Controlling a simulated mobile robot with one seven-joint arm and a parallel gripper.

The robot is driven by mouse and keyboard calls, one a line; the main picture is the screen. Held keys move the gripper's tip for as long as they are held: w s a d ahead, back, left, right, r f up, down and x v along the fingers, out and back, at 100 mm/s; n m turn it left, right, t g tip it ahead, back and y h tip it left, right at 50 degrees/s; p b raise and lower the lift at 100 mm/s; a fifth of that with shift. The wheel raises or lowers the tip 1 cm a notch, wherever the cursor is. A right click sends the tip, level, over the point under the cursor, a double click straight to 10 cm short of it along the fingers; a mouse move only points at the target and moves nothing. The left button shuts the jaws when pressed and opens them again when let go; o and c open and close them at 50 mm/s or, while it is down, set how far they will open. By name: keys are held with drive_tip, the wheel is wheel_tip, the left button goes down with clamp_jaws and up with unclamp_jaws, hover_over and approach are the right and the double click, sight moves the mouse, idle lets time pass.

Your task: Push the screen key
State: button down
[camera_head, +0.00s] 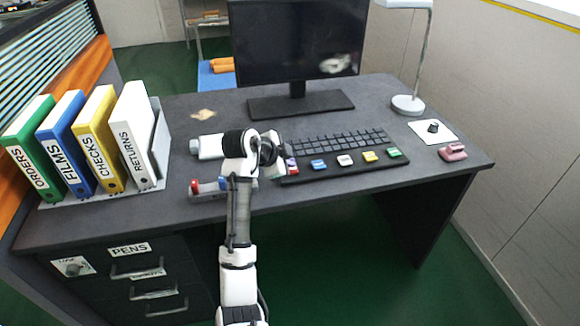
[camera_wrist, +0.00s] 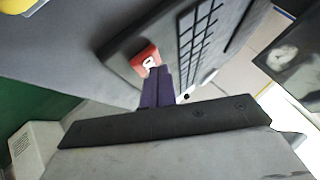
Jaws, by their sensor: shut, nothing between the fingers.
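A row of coloured keys sits along the front of the black keyboard panel (camera_head: 350,165): blue (camera_head: 318,164), white (camera_head: 345,160), yellow (camera_head: 370,156) and green (camera_head: 393,152), with a red one at the left end. In the wrist view the red key (camera_wrist: 145,57) carries a white mark too small to read. My gripper (camera_wrist: 156,72) is shut and empty, its purple fingertips right at the red key's edge. I cannot tell whether they press it. The monitor screen (camera_head: 298,38) is dark.
Four binders, including the white one (camera_head: 132,135), stand at the left of the desk (camera_head: 220,110). A lamp (camera_head: 408,104) stands at the back right. A pink stapler-like object (camera_head: 453,152) lies at the right.

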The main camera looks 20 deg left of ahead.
drive_tip(key=shift+r+p, duration=2.05)
drive_tip(key=shift+r, duration=0.95)
